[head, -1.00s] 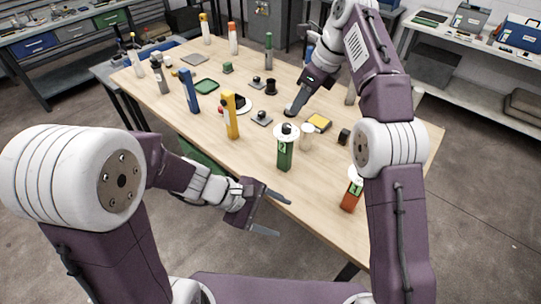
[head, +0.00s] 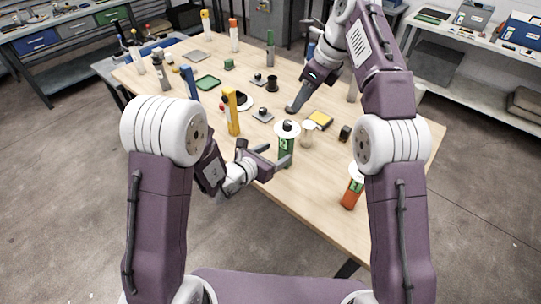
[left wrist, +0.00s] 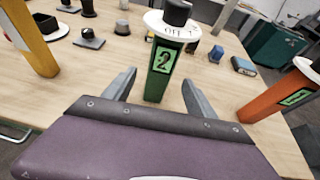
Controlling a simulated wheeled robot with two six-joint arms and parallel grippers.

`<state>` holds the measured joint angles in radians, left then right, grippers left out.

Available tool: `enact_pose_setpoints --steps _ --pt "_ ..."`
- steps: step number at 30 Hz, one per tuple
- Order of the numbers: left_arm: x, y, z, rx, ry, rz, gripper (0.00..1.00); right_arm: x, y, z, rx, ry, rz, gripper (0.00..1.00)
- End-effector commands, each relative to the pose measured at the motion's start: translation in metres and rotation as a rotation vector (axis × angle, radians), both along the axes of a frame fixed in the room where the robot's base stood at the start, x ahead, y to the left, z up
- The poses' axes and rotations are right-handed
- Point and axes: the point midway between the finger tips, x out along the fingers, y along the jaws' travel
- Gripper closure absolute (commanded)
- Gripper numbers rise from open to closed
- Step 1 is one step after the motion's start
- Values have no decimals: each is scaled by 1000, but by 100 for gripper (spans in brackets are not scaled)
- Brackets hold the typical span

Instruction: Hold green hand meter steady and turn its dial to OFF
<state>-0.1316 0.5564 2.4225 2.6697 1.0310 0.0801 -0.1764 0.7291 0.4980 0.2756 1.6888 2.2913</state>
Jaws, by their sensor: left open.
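The green hand meter (head: 286,148) stands upright near the table's front edge. It has a white disc on top with a black dial knob (head: 287,126). In the left wrist view the green meter (left wrist: 160,72) shows a label "2", and its disc (left wrist: 172,27) bears the letters OFF, with the black knob (left wrist: 177,12) above. My left gripper (head: 273,157) is open, its fingertips close to the meter's body. In the left wrist view the left gripper's fingers (left wrist: 158,92) lie on either side of the meter, apart from it. My right gripper (head: 297,106) is over the table farther back; its fingers look close together.
An orange meter (head: 351,193) stands to the right and a yellow one (head: 232,112) to the left. A yellow-topped block (head: 320,120) and a small dark block (head: 345,133) lie nearby.

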Motion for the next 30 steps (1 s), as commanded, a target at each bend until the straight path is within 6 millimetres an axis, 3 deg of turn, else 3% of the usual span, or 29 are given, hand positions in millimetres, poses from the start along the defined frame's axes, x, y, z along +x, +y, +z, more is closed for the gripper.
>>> enact_pose_setpoints --steps 9,20,23,27,30 --pt "44 -29 -22 -1 0 -2 35 0 0 0 0 0 0 64" --pt "52 -34 -26 0 0 -1 35 0 0 0 0 0 0 64" --pt "52 -34 -25 0 0 -1 57 0 0 0 0 0 0 64" --pt "52 -34 -25 0 0 -1 96 0 0 0 0 0 0 64" --pt "52 -34 -25 0 -1 -1 100 0 0 0 0 0 0 64"
